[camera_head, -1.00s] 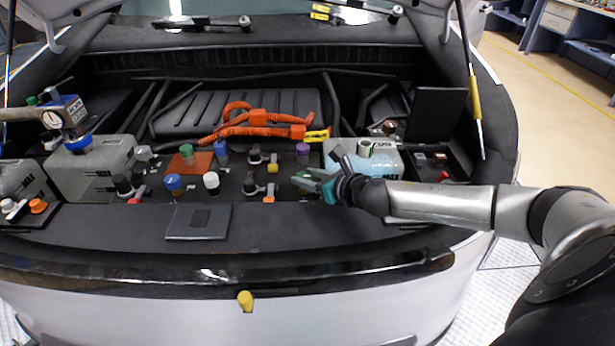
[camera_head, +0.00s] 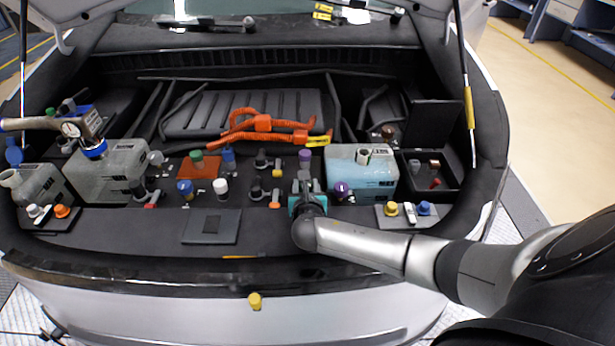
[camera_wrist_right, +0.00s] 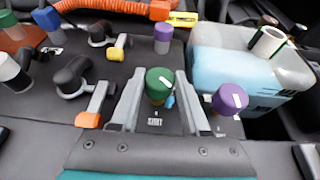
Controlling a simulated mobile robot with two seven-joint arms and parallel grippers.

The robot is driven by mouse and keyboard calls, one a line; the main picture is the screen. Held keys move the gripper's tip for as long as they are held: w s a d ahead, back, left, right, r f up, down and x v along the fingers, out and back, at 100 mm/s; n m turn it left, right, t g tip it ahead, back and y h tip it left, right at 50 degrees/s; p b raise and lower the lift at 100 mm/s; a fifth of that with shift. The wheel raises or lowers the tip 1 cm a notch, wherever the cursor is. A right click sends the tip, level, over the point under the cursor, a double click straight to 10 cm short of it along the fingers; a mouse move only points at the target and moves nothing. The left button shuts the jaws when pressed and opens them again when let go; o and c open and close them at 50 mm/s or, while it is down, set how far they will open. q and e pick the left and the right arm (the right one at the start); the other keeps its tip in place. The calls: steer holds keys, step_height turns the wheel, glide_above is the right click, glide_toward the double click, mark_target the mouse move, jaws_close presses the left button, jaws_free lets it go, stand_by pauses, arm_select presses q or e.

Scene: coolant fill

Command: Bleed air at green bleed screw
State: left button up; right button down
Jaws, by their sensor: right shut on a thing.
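The green bleed screw (camera_wrist_right: 160,80) is a dark green round knob with a white mark on top and a small light-blue part at its right side. It stands upright on the black panel. My right gripper (camera_wrist_right: 158,98) is around it, one grey finger on each side, and is shut on it. In the head view my right gripper (camera_head: 305,185) points away over the panel and hides the screw. Another green cap (camera_head: 197,160) stands by an orange plate. My left gripper is not in view.
A purple knob (camera_wrist_right: 230,98) stands close right of the right finger, with a blue-filled tank (camera_head: 362,172) behind. An orange-tipped lever (camera_wrist_right: 97,103) is close left. Orange hoses (camera_head: 262,124) run behind. A gauge tool (camera_head: 72,128) sits on the left grey tank (camera_head: 110,170).

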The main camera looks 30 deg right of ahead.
steer(key=m+g+h, duration=0.2)
steer(key=m, duration=0.1)
steer(key=shift+w+a+h, duration=0.2)
steer(key=shift+a+h, duration=0.1)
steer(key=shift+h, duration=0.1)
steer(key=shift+w+m+g+h, duration=0.1)
steer(key=shift+m+g+h, duration=0.6)
steer(key=shift+m+g, duration=0.1)
steer(key=m+g+h+b, duration=0.1)
steer(key=m+g+b, duration=0.2)
steer(key=shift+w+a+f+h, duration=0.1)
steer(key=shift+w+f+h, duration=0.05)
steer(key=shift+h, duration=0.25)
steer(key=shift+m+g+h+b, duration=0.3)
steer(key=shift+m+g+b, duration=0.6)
steer(key=shift+g, duration=0.1)
steer(key=shift+r, duration=0.2)
steer(key=shift+c, duration=1.9)
jaws_free()
